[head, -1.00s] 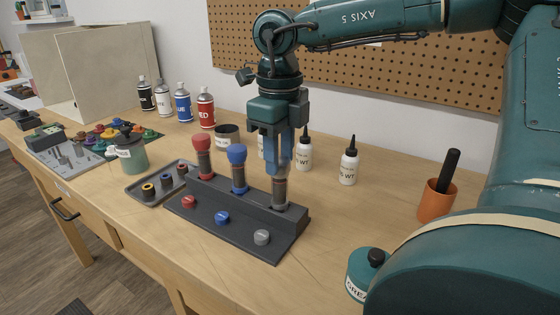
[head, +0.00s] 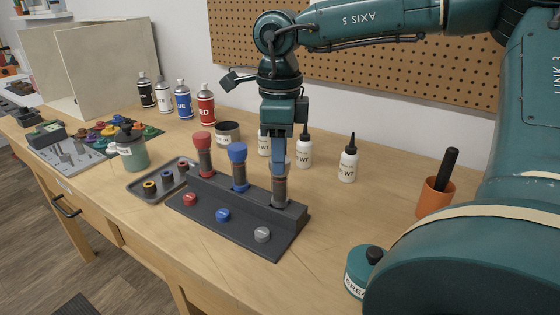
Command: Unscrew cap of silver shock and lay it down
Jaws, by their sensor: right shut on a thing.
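The silver shock (head: 280,191) stands upright in the right slot of the dark stand (head: 245,199). My right gripper (head: 279,168) points straight down over it, its blue fingers shut on the top of the shock, at the cap. The fingers hide the cap itself, so I cannot tell whether it is loose. A grey knob (head: 262,234) marks this slot on the stand's front. My left gripper is not in view.
Red-capped (head: 203,154) and blue-capped (head: 238,167) shocks stand to the left in the same stand. A shallow grey tray (head: 147,197) holds small rings. White bottles (head: 347,163) stand behind. The wood right of the stand is clear, up to the orange cup (head: 434,200).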

